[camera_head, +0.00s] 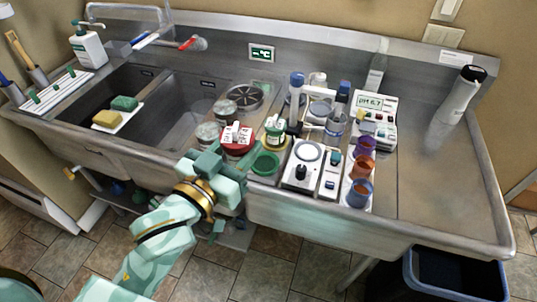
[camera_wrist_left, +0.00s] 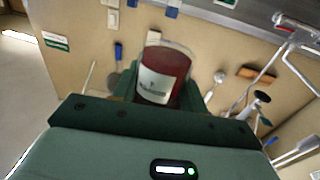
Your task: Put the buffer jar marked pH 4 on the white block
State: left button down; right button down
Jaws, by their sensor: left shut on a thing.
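A jar with red contents and a white label (camera_head: 237,139) is at the sink's front middle in the head view. My left gripper (camera_head: 222,163) is shut on it from the front left. In the left wrist view the red jar (camera_wrist_left: 164,73) sits between the dark green fingers, its label facing the camera, the print too small to read. In the head view I cannot tell whether the jar touches the surface below. A white block-like unit with a round plate (camera_head: 300,172) stands to the right; I cannot tell if it is the white block. My right gripper is not in view.
A jar with green contents (camera_head: 274,131) stands close to the right of the red one, above a green dish (camera_head: 265,164). A narrow white unit (camera_head: 330,178), several coloured cups (camera_head: 361,169) and a pH meter (camera_head: 371,119) crowd the right. The far-right drainboard (camera_head: 435,175) is mostly clear.

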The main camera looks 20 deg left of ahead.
pick_arm(q)
jog(key=d+f+m+g+h, duration=0.2)
jog(key=d+m+h, duration=0.1)
jog(key=d+h, duration=0.2)
jog(key=shift+d+f+m, duration=0.2)
jog(key=shift+d+m, duration=0.1)
jog(key=shift+d, duration=0.55)
jog(key=w+a+f+b, duration=0.1)
jog(key=w+f, duration=0.2)
jog(key=w, duration=0.1)
jog(key=w+a+f+b, duration=0.2)
jog(key=w+f, duration=0.1)
jog(key=w, duration=0.1)
jog(key=w+a+f+b, duration=0.2)
jog(key=w+f, duration=0.1)
jog(key=w, duration=0.1)
jog(key=shift+w+a+f, duration=0.15)
jog(key=shift+a, duration=0.1)
jog(key=f, duration=0.2)
jog(key=f+b, duration=0.1)
jog(key=shift+w+a+f, duration=0.1)
jog(key=shift+w+a, duration=0.05)
jog(key=shift+w, duration=0.15)
jog(key=shift+f, duration=0.15)
